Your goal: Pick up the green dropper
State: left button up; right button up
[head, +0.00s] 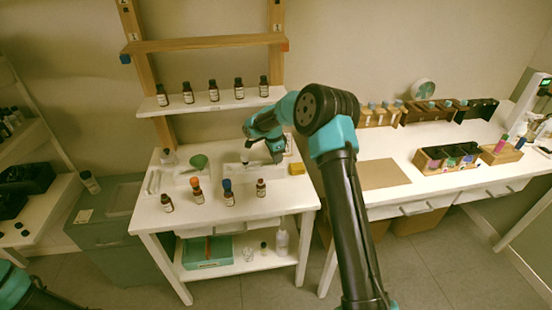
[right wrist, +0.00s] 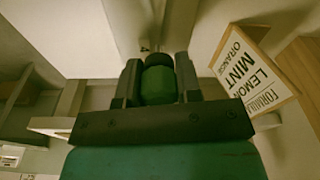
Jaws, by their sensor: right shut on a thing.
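My right gripper (head: 262,152) is over the back of the white table, pointing down above the pale tray area. In the right wrist view the two dark fingers (right wrist: 158,82) are shut on the green dropper (right wrist: 158,88), which has a dark rounded end. Most of the dropper is hidden by the gripper body in that view, and I cannot make it out in the head view. On the table's front stand bottles with an orange cap (head: 197,189), a blue cap (head: 228,191) and dark caps (head: 261,188). My left gripper is out of view.
A green funnel-like piece (head: 199,161) and a yellow block (head: 297,176) flank the gripper. A formula card (right wrist: 252,70) reads lemon, mint, orange. A shelf (head: 215,101) with several dark bottles is behind. The right-hand bench holds racks (head: 448,158).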

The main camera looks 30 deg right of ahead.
notch_tip(320, 180, up, 10)
jog(key=shift+f, duration=0.15)
dwell(0.3)
dwell(0.4)
